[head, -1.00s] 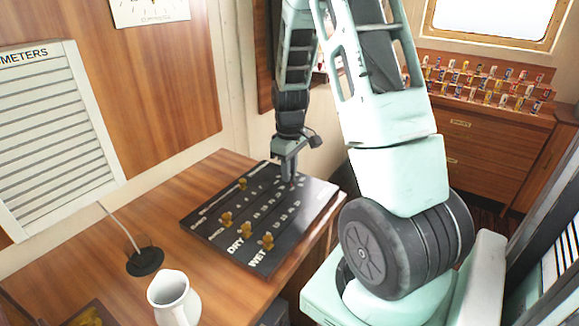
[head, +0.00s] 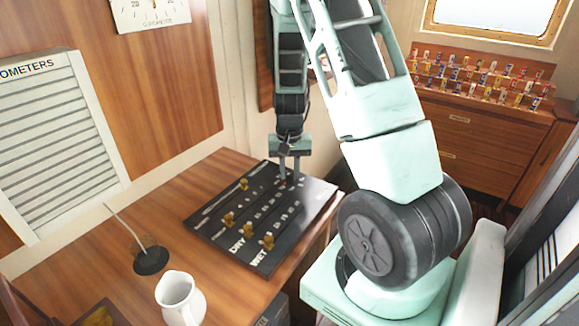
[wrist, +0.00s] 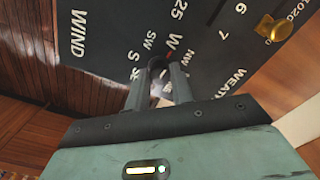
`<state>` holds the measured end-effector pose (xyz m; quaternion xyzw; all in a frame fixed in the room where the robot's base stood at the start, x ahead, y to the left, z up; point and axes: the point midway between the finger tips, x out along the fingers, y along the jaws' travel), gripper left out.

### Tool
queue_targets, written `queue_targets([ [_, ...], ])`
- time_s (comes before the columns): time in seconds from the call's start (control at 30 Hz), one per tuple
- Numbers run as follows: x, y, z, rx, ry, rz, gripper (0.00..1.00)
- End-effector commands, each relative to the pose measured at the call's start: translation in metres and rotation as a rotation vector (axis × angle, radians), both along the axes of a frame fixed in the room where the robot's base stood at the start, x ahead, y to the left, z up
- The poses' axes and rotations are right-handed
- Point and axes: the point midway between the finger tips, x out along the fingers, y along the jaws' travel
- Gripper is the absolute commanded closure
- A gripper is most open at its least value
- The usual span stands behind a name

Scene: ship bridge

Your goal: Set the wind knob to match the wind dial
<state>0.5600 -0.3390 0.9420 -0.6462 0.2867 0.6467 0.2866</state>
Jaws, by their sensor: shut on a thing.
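A black board (head: 318,197) with white lettering lies on the wooden desk, and my gripper (head: 289,180) points down at its far part. In the wrist view the board (wrist: 115,55) shows the word WIND and compass letters such as S, SW, W and NW. My gripper (wrist: 158,95) is shut on a small, dark thing (wrist: 157,63) beside these letters, taken to be the wind knob. The fingers hide most of it, so its setting cannot be read. A white dial (head: 150,14) on the wall is cut off by the top edge; I cannot tell whether it is the wind dial.
Several brass knobs sit on the board, one of them (head: 267,242) near its front. A white jug (head: 180,298) and a black round base with a thin rod (head: 150,260) stand on the desk. A louvred panel (head: 55,140) is at left, wooden drawers (head: 470,145) at right.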

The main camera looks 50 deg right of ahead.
Motion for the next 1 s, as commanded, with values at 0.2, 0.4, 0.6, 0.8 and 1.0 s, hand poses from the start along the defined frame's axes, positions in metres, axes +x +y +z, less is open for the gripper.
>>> queue_targets([
  [0.2,0.0004,-0.0004,0.0027,-0.002,-0.001,-0.206,1.00],
  [0.4,0.0008,-0.0003,0.0027,-0.001,-0.002,-0.381,1.00],
  [0.6,0.0005,-0.0008,0.0021,-0.003,-0.002,-0.521,1.00],
  [0.8,0.0009,-0.0005,0.0018,-0.002,-0.003,-0.614,1.00],
  [1.0,0.0010,-0.0003,0.0012,-0.001,-0.003,-0.662,1.00],
])
